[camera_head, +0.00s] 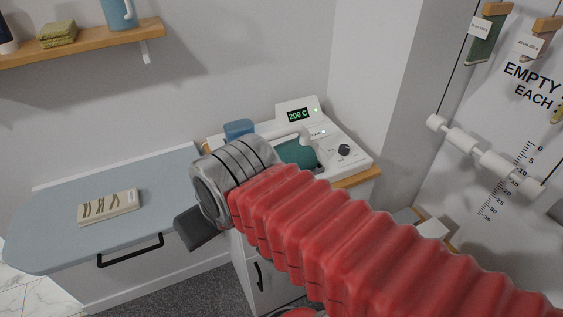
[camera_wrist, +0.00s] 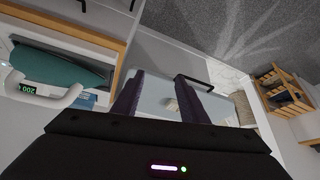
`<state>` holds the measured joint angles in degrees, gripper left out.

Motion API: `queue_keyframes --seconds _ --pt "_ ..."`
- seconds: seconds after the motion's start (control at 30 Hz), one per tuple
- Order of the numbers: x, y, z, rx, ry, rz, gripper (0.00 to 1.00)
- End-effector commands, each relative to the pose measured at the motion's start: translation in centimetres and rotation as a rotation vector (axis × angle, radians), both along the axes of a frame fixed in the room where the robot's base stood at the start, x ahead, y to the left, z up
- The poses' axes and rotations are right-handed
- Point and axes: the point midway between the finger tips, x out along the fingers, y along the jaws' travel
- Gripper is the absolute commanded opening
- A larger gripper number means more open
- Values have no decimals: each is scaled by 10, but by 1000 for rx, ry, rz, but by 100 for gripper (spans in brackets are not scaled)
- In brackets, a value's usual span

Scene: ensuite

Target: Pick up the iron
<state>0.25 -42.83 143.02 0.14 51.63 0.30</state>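The iron, a teal body with a white handle, sits on a white station in the head view (camera_head: 297,152); my arm hides part of it. In the wrist view the teal body (camera_wrist: 58,68) and white handle (camera_wrist: 45,100) lie at the left edge, outside my fingers. My gripper (camera_wrist: 159,75) shows two dark fingers spread apart with nothing held between them. In the head view my arm's wrist is left of the iron, over the gap by the ironing board, and the fingers are mostly hidden.
The station's display (camera_head: 298,115) reads 200 C, with a dark knob (camera_head: 344,150) at its right. A blue block (camera_head: 239,128) stands left of the iron. A wooden shelf (camera_head: 90,45) hangs above.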

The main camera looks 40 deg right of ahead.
Motion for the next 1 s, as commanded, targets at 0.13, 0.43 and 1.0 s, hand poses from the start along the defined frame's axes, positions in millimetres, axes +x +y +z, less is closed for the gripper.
queue_keyframes --seconds 0.13,0.43,1.0 --pt "8 -8 5 37 2 -80 41" --pt "47 -53 31 239 -7 -501 41" --pt "96 -226 72 715 -120 -1398 41"
